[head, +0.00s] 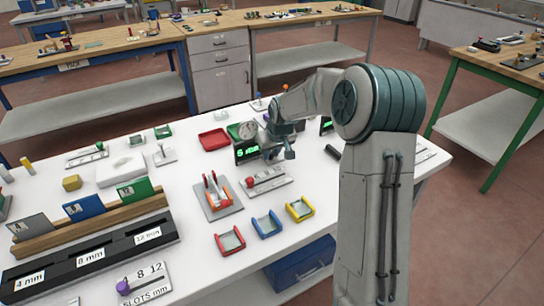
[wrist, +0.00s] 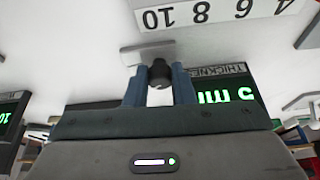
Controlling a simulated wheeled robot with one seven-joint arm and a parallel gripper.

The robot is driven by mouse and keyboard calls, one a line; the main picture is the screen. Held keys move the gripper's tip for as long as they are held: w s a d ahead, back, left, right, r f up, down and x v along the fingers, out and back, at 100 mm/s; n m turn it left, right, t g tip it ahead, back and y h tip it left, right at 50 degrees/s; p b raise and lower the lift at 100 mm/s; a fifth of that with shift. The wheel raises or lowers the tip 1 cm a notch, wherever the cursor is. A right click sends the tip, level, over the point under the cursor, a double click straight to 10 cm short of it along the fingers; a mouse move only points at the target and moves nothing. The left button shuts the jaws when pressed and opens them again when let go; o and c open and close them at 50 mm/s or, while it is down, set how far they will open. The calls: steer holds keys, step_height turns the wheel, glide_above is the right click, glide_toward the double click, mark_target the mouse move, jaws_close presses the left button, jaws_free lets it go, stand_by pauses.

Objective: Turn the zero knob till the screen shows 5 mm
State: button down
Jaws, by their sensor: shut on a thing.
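My gripper (head: 279,154) is low over the white table, beside the thickness screen. In the wrist view my gripper (wrist: 159,82) has its two blue fingers on either side of a small dark knob (wrist: 158,72) and is shut on it. A pale plate (wrist: 146,53) lies just behind the knob. The thickness screen (head: 246,150) is black with green characters that look like 5 mm. It shows upside down in the wrist view (wrist: 228,94), partly cut off by my gripper, and its digit looks like a 5. My gripper hides the knob in the head view.
A scale strip (wrist: 205,14) with numbers lies near the knob. A second green-lit screen (head: 326,124) stands behind my arm. A plate with red and orange tools (head: 217,197), a red tray (head: 214,139) and coloured frames (head: 267,224) are close by. Bare table lies between them.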

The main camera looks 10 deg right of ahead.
stand_by(0.3)
steer(key=c, duration=1.2)
jaws_free()
steer(key=shift+c, duration=0.2)
steer(key=shift+r, duration=0.15)
steer(key=v, duration=1.3)
steer(key=shift+s+a+r, duration=0.15)
steer(key=shift+r, duration=0.1)
steer(key=s+f+m+g+h+p, duration=0.1)
steer(key=s+m+p, duration=0.1)
steer(key=s, duration=2.9)
steer(key=shift+a+m+g, duration=0.3)
steer(key=shift+m, duration=0.2)
